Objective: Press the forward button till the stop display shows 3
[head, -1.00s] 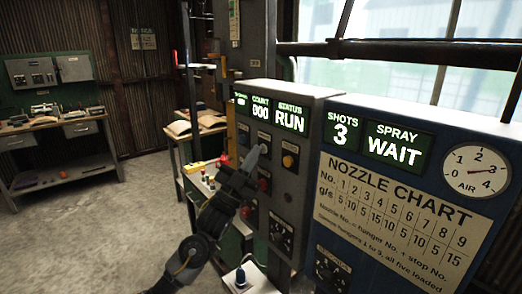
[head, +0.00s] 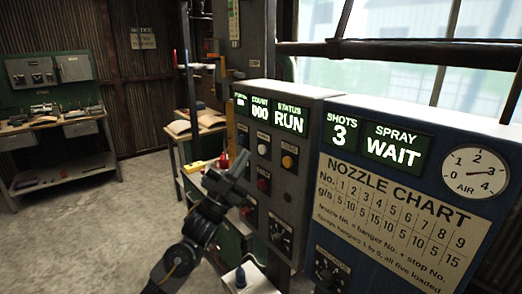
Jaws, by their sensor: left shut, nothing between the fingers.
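The grey control panel (head: 305,107) stands at the middle. Its stop display (head: 241,103) is at the left end of the top row, seen at a steep angle; its number is too small to read. The count display (head: 260,113) reads 000 and the status display (head: 289,118) reads RUN. Below are a pale button (head: 262,149), an amber button (head: 288,162) and a red button (head: 263,186); I cannot read their labels. My left gripper (head: 240,160) is shut and empty, left of the pale button and apart from it. My right gripper is not in view.
A blue cabinet (head: 410,125) on the right shows SHOTS 3, SPRAY WAIT, an air gauge (head: 474,173) and a nozzle chart (head: 392,215). A workbench (head: 62,127) stands at the far left. The floor between is clear.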

